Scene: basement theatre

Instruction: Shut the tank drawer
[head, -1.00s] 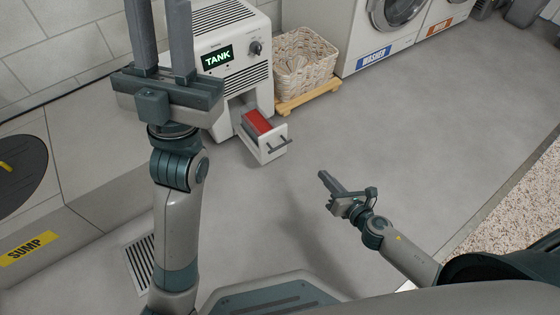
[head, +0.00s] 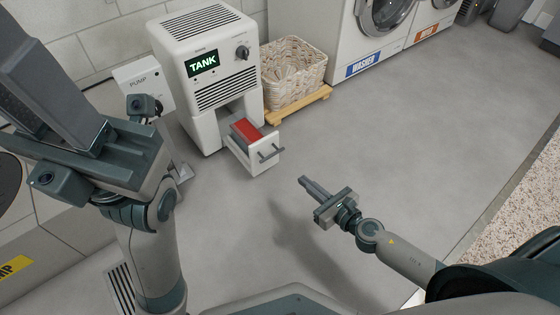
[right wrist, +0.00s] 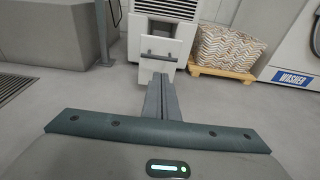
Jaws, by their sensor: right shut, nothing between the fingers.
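The tank drawer (head: 255,154) is pulled out at the foot of the white tank unit (head: 212,75). It has a white front, a dark bar handle (head: 270,152) and red contents (head: 246,131). In the right wrist view the drawer front (right wrist: 160,68) is straight ahead, beyond my fingertips. My right gripper (head: 303,182) is shut and empty, to the right of and nearer than the drawer, apart from it. It also shows in the right wrist view (right wrist: 160,77). My left gripper (head: 20,45) is raised at the left; its fingers overlap, so any gap is hidden.
A wicker basket (head: 293,75) on a wooden pallet (head: 297,105) stands right of the tank unit. A washer (head: 350,40) is behind it. A pump box (head: 140,82) on a post stands to the left. The grey floor (head: 400,130) at right is clear.

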